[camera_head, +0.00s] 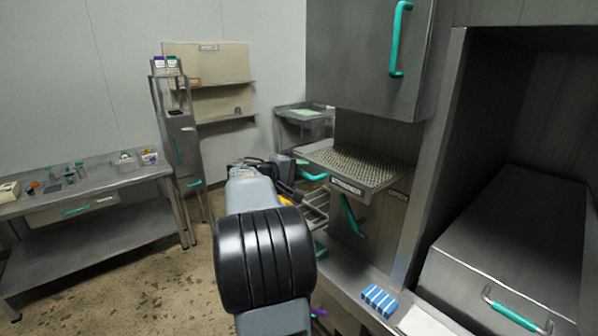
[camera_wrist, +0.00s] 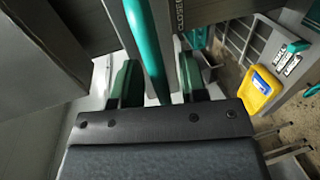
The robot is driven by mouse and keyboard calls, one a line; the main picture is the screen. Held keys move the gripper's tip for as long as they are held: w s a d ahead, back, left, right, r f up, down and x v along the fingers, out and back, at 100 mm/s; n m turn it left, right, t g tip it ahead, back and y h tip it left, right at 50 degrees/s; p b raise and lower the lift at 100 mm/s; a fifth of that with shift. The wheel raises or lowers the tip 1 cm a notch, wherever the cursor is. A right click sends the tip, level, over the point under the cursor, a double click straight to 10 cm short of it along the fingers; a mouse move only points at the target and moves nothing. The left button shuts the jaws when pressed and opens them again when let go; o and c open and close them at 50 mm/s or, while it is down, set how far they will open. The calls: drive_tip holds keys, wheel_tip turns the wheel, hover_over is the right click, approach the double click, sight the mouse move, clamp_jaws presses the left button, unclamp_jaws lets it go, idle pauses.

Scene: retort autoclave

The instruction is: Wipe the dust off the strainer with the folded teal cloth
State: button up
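My gripper (camera_wrist: 160,85) is open in the wrist view, with a teal bar handle (camera_wrist: 146,45) between its two fingers. A gap shows on the right of the bar; contact on the left is unclear. In the head view my arm hides the fingers. A perforated metal tray (camera_head: 362,166), perhaps the strainer, sits level at the centre right with a label on its front; the label is too small to read and I cannot make out dust. A pale green flat patch (camera_head: 306,113) lies on the far steel cart; I cannot tell whether it is the folded teal cloth.
A steel table (camera_head: 85,196) with small items stands at the left, beside a narrow steel cabinet (camera_head: 182,150). A blue-and-white striped block (camera_head: 379,300) lies on the front ledge. A large steel box (camera_head: 515,250) fills the right recess. A yellow object (camera_wrist: 262,90) is right of my gripper. Floor at lower left is free.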

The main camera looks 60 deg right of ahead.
clamp_jaws()
idle(0.3)
drive_tip(key=shift+a+f, duration=0.1)
